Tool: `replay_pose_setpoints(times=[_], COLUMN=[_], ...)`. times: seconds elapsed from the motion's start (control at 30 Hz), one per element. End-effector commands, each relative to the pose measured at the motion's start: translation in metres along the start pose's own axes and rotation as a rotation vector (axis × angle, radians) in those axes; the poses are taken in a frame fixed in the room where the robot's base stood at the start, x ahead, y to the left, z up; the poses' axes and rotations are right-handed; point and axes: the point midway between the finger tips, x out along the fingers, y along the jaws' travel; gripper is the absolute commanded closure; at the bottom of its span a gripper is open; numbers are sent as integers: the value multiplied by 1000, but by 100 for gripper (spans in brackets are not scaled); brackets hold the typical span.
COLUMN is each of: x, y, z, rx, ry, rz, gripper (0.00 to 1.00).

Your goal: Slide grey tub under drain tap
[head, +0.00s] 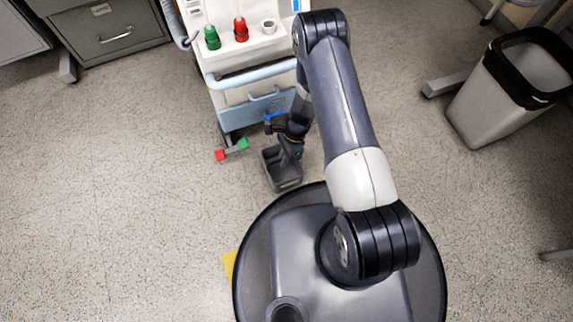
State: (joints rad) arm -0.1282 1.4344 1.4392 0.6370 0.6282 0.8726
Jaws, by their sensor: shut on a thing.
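The grey tub (286,183) stands on the floor in front of the pump cart, just beyond my base. It is an open rectangular box, and its inside looks empty. My gripper (288,150) reaches down at the tub's far right side and is shut on its wall or rim; my own wrist hides the exact contact. A small blue part (273,116), which may be the drain tap's handle, shows at the cart's lower front, beyond the tub. The tap's outlet is not clear to see.
The pump cart (254,115) has a light blue rail and a drawer. Red (220,155) and green (243,144) pedals stick out low, left of the tub. A grey bin (495,105) stands at right. A yellow floor mark (229,264) lies by my base. Left floor is clear.

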Motion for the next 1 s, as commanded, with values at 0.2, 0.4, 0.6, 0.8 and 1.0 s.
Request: replay_pose_setpoints(times=[0.2, 0.4, 0.6, 0.8, 1.0], x=[-2, -6, -9, -10, -10], y=[-27, -46, -55, -56, -56], z=[1, 2, 4, 4, 4], rx=[-2, -1, -1, 1, 0], ry=[0, 0, 0, 0, 0], rz=[-1, -1, 1, 1, 2], gripper=[100, 100, 100, 100, 100])
